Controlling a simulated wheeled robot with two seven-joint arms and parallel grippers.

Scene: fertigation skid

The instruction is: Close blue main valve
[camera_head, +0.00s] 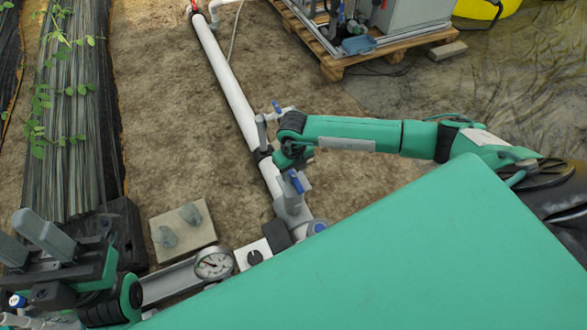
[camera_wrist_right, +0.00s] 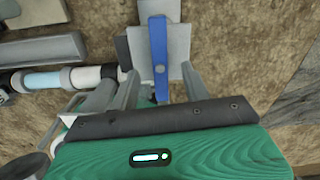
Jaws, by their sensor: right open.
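The blue lever (camera_head: 296,182) of the main valve sits on a grey body (camera_head: 291,207) in the white pipe, low centre of the head view. In the right wrist view the blue lever (camera_wrist_right: 160,60) stands upright in the picture, in front of grey plates. My right gripper (camera_head: 292,178) is at this lever. In its wrist view my right gripper (camera_wrist_right: 157,75) is open, with a grey finger on either side of the lever; I cannot tell whether they touch it. My left gripper (camera_head: 24,238), at the lower left, has its grey fingers apart and empty.
A second, smaller blue handle (camera_head: 277,106) is close behind my right wrist. The white pipe (camera_head: 228,82) runs to the back. A pressure gauge (camera_head: 213,264) and a grey block (camera_head: 182,231) are at the lower left. A pallet (camera_head: 335,65) stands at the back right. Bare soil lies between.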

